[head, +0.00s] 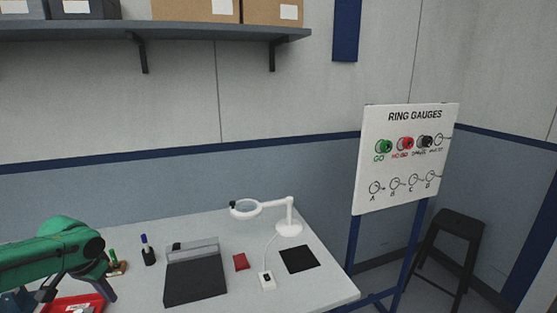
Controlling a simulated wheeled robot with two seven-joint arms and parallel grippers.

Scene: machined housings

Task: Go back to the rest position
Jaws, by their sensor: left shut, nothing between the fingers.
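My left arm comes in from the left with green links and a dark joint, low in the head view. My left gripper (46,291) is grey and sits under the arm near the bottom left, beside and partly above a red tray (93,300). It is shut and holds nothing. The arm and the picture's lower edge hide part of it. My right gripper is not in the picture.
The table (220,230) bears a grey box-like device (195,277), a marker holder (149,257), a red pad (240,262), a black mat (298,259) and a white magnifier lamp (288,226). A ring gauge board (400,205) and a dark stool (460,225) stand at right.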

